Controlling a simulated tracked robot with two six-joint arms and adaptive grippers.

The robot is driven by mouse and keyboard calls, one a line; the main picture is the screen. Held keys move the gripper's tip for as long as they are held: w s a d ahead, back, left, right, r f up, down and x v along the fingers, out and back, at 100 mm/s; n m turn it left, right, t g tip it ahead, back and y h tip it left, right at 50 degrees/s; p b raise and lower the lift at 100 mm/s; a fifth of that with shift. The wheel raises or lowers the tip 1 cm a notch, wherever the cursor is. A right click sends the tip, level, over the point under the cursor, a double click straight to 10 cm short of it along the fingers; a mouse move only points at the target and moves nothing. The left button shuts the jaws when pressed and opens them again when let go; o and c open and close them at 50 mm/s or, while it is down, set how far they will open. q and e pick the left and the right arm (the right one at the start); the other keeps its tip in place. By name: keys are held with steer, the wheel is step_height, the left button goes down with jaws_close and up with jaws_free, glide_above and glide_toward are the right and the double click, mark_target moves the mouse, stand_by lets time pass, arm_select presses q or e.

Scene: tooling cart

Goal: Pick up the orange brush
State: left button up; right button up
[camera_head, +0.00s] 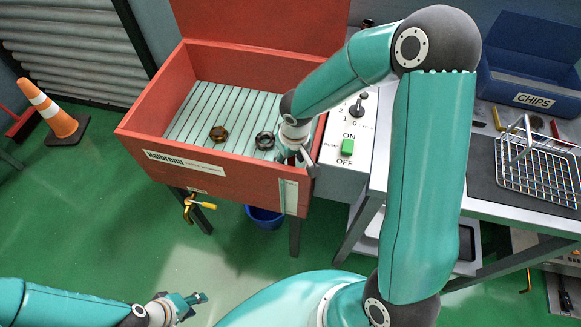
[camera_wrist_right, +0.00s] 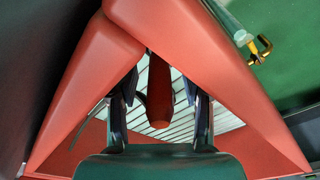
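In the right wrist view a red-orange rounded handle (camera_wrist_right: 158,95), which looks like the brush, stands between the fingers of my right gripper (camera_wrist_right: 160,112). A gap shows on both sides of it, so the gripper is open around it and not closed on it. The rest of the brush is hidden. In the head view my right gripper (camera_head: 300,158) is at the front right corner of the red wash basin (camera_head: 215,168), and the brush cannot be made out there. My left gripper (camera_head: 188,305) is open and empty, low over the green floor.
Two dark rings, one brown (camera_head: 218,133) and one black (camera_head: 265,140), lie on the basin's slatted floor. A control box with a green button (camera_head: 347,147) stands right of it. A wire basket (camera_head: 540,170) and blue chips bin (camera_head: 530,65) are farther right. A cone (camera_head: 55,118) stands left.

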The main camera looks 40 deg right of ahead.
steer(key=c, duration=0.8)
jaws_close()
steer(key=shift+r, duration=0.15)
